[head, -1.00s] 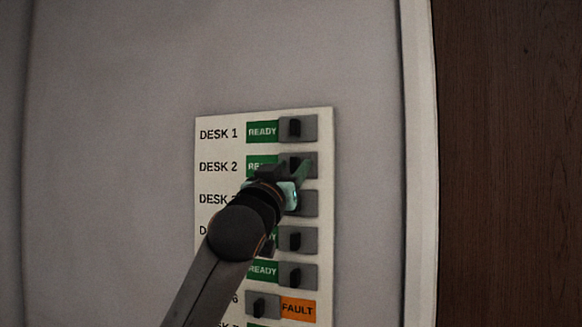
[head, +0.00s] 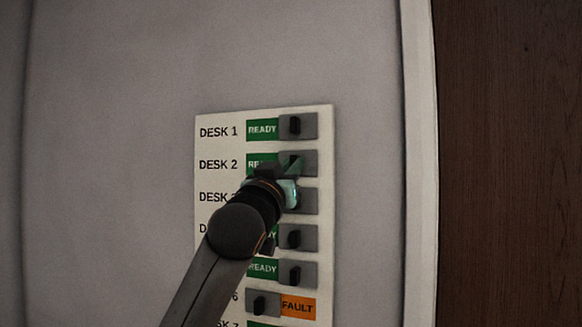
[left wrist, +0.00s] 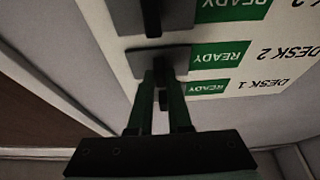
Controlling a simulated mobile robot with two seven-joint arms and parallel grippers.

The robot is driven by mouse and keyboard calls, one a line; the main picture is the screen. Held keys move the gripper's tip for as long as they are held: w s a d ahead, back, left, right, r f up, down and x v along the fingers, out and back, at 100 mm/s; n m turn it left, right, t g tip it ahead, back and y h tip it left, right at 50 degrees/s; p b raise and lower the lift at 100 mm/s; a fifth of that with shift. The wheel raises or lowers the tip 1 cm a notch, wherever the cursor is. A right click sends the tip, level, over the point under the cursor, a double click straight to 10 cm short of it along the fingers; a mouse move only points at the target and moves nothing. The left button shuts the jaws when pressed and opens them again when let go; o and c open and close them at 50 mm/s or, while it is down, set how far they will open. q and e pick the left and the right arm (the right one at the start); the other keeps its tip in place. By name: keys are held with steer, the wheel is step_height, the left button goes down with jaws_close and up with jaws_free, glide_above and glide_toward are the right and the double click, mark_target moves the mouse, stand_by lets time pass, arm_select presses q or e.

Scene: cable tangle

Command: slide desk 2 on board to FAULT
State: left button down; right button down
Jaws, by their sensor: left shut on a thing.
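The white board (head: 225,113) on the wall has rows of sliders labelled by desk. The desk 2 slider (head: 308,163) is a grey plate at the right of its row, with the green READY label showing to its left. My left gripper (head: 289,164) is at this slider and partly covers it and the label. In the left wrist view the fingers (left wrist: 162,78) are shut on the dark knob of the desk 2 slider (left wrist: 180,59), beside its READY label. My right gripper is not in view.
The desk 1 slider (head: 307,125) sits just above, at READY. The desk 6 slider (head: 262,304) is at the left with an orange FAULT label (head: 298,308) showing. My arm covers parts of rows 3 to 5. A dark wooden surface (head: 510,160) stands at the right.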

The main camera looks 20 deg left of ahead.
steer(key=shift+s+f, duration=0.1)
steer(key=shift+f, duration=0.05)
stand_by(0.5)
